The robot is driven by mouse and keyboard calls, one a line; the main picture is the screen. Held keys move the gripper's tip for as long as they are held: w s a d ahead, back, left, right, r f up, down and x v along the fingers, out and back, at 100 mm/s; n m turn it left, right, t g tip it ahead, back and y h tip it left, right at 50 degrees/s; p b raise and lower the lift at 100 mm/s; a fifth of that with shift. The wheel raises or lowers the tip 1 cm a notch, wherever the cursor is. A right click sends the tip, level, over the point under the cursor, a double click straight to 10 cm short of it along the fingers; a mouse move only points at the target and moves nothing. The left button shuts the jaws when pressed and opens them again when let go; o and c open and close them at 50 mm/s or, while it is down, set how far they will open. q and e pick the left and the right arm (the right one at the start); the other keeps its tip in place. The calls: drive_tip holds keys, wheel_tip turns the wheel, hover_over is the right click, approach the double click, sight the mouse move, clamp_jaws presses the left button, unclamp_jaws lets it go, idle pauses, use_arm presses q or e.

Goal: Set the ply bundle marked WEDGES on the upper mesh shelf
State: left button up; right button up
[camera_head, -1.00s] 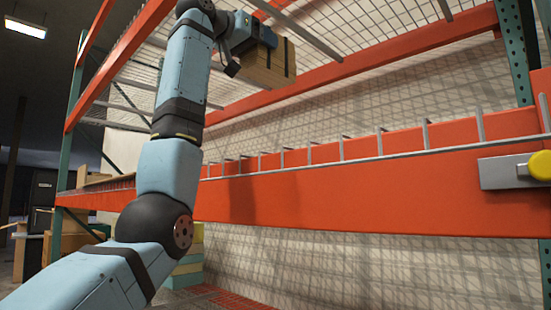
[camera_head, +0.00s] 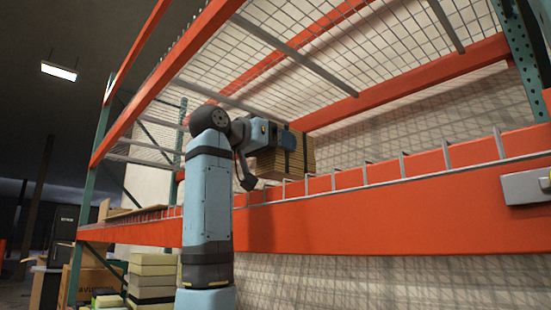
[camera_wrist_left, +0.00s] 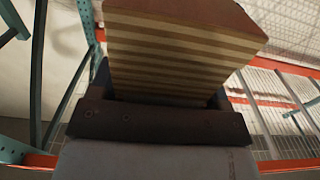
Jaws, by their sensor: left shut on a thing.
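A banded bundle of tan ply layers (camera_head: 285,162) shows in the head view just above an orange shelf beam (camera_head: 350,215) with a wire lip. My left gripper (camera_head: 272,134) is shut on the bundle. In the left wrist view the striped layers of the bundle (camera_wrist_left: 180,50) fill the space ahead of the dark jaws (camera_wrist_left: 155,120). No WEDGES marking is legible. The lip hides the shelf surface behind this beam, so I cannot tell whether the bundle touches it. A wire mesh deck (camera_head: 290,65) is overhead. My right gripper is not in view.
Green rack uprights (camera_head: 88,190) stand at the left. A grey bracket (camera_head: 525,187) is on the beam at the right. Stacked boxes (camera_head: 150,280) stand below at the left. The beam's lip runs along the front, and the stretch right of the bundle looks clear.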

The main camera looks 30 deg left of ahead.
use_arm(q)
wheel_tip(320, 180, down, 2)
drive_tip(key=shift+w+f, duration=0.1)
drive_tip(key=shift+f, duration=0.15)
drive_tip(key=o, duration=1.3)
drive_tip(key=shift+f, duration=0.15)
